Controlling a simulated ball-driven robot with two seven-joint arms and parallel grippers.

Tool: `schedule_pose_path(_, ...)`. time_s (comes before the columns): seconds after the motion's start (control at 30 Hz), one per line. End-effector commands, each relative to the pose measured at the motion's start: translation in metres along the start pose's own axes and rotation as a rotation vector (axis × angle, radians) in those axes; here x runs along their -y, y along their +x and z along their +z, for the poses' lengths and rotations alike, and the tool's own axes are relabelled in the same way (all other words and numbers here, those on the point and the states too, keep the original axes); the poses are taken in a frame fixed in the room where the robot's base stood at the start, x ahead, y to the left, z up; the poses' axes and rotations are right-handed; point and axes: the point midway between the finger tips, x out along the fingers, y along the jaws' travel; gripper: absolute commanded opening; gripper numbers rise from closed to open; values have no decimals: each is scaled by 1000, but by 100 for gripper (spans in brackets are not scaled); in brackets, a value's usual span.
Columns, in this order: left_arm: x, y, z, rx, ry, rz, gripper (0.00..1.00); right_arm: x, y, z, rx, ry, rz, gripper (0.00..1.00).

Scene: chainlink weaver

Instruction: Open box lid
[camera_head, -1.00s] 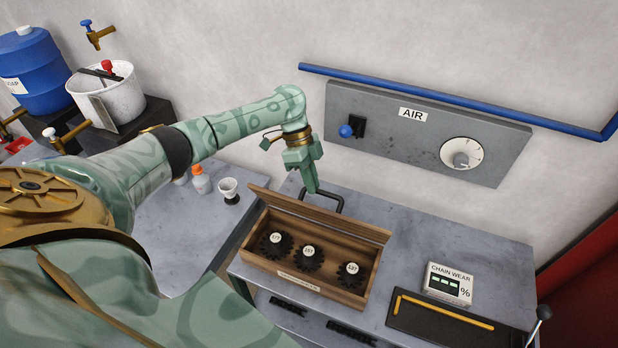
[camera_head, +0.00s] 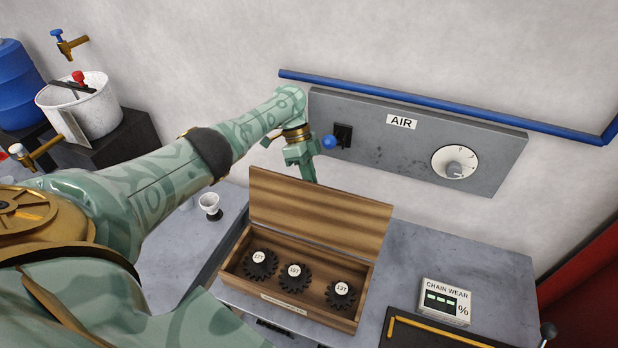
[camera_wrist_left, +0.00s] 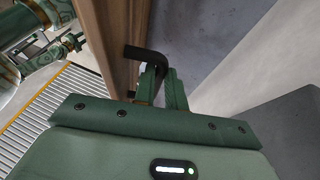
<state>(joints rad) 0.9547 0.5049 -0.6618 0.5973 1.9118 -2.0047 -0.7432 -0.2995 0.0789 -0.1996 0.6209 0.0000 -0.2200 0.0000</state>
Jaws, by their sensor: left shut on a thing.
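The wooden box (camera_head: 300,312) stands on the grey bench with its lid (camera_head: 318,215) raised, standing up at the back and leaning slightly backward. Inside are three dark sprockets, marked 17T (camera_head: 260,264), 15T (camera_head: 294,278) and 13T (camera_head: 341,295). My left gripper (camera_head: 309,181) is behind the lid near its upper left part, its fingertips hidden by the lid in the head view. In the left wrist view the gripper (camera_wrist_left: 160,88) is shut on the black lid handle (camera_wrist_left: 146,55), beside the lid's wooden face (camera_wrist_left: 118,40). My right gripper is not in view.
The wall panel marked AIR (camera_head: 400,150), with a blue knob (camera_head: 328,142), is close behind the gripper. A chain wear gauge (camera_head: 443,300) and a dark tray (camera_head: 395,335) are right of the box. A small white cup (camera_head: 209,203) stands left.

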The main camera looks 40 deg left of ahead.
Motion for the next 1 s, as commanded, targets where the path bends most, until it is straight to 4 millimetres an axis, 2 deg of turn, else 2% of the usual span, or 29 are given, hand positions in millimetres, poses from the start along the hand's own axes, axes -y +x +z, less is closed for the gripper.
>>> schedule_pose_path(0.47, 2, 4, 2, 2, -7, -2, 0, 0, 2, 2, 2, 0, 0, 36)
schedule_pose_path(0.5, 2, 5, 2, 2, -7, -2, 15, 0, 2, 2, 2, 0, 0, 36)
schedule_pose_path(0.57, 2, 4, 2, 2, -7, -2, 32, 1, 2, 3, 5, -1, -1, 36)
schedule_pose_path(0.6, 2, 4, 2, 1, -6, -2, 34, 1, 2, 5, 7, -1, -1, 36)
schedule_pose_path(0.83, 2, 2, 1, 0, -4, -3, 34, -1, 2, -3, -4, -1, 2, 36)
schedule_pose_path(1.0, 2, 2, 1, 0, -3, -3, 34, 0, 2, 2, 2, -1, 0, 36)
